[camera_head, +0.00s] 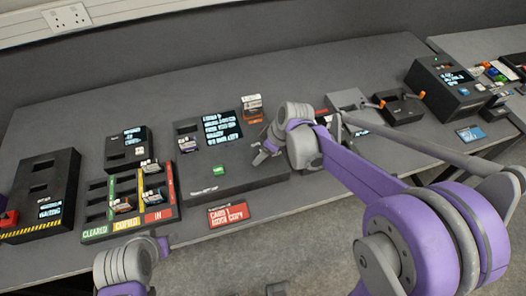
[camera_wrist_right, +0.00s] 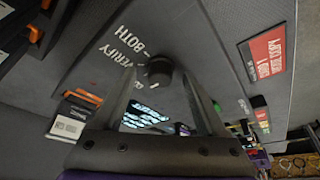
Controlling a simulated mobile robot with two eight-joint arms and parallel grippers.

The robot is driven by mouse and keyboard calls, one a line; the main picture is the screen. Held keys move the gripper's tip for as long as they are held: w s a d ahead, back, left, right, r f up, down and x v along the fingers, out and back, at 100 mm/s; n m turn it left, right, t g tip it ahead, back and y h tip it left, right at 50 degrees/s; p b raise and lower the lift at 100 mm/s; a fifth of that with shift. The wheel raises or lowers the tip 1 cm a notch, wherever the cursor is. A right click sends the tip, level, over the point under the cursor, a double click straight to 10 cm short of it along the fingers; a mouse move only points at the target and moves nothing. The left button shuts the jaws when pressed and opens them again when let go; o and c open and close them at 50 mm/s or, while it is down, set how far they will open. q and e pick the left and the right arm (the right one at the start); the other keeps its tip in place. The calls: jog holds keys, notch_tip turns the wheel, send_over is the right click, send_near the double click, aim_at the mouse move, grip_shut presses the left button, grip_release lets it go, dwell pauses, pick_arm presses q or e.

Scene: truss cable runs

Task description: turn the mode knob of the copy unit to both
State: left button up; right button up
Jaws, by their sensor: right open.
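The copy unit (camera_head: 235,180) is a wide dark box in the middle of the table, with a lit text display (camera_head: 222,127) and a green button or light (camera_head: 218,170). Its round black mode knob (camera_wrist_right: 158,70) shows in the right wrist view, beside white labels "BOTH" and "VERIFY"; I cannot read its setting surely. My right gripper (camera_wrist_right: 158,78) is open, its two fingers on either side of the knob; I cannot tell whether they touch it. In the head view my right gripper (camera_head: 264,153) hides the knob. Part of my left arm shows at the lower left, its jaws unclear.
A red-labelled card (camera_head: 228,213) lies before the unit. A sorting tray with green, yellow and red strips (camera_head: 95,231) and dark boxes stand left. An orange-and-white card (camera_head: 252,106) is behind. More devices (camera_head: 450,85) stand right.

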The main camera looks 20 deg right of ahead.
grip_shut()
dwell(0.3)
jog(key=m+h, duration=0.1)
jog(key=m, duration=0.2)
jog(key=shift+s+a+m+t+b, duration=0.1)
jog(key=shift+a+m+t+b, duration=0.05)
jog(key=shift+m+t+b, duration=0.25)
jog(key=m+h, duration=0.1)
jog(key=m, duration=0.1)
jog(key=m+h, duration=0.1)
jog(key=m, duration=0.2)
jog(key=shift+a+t+b, duration=0.15)
jog(key=shift+t+b, duration=0.15)
jog(key=m+h, duration=0.2)
jog(key=m, duration=0.3)
jog(key=shift+a, duration=0.1)
jog(key=shift+m+g+h, duration=0.7)
jog(key=shift+m, duration=1.4)
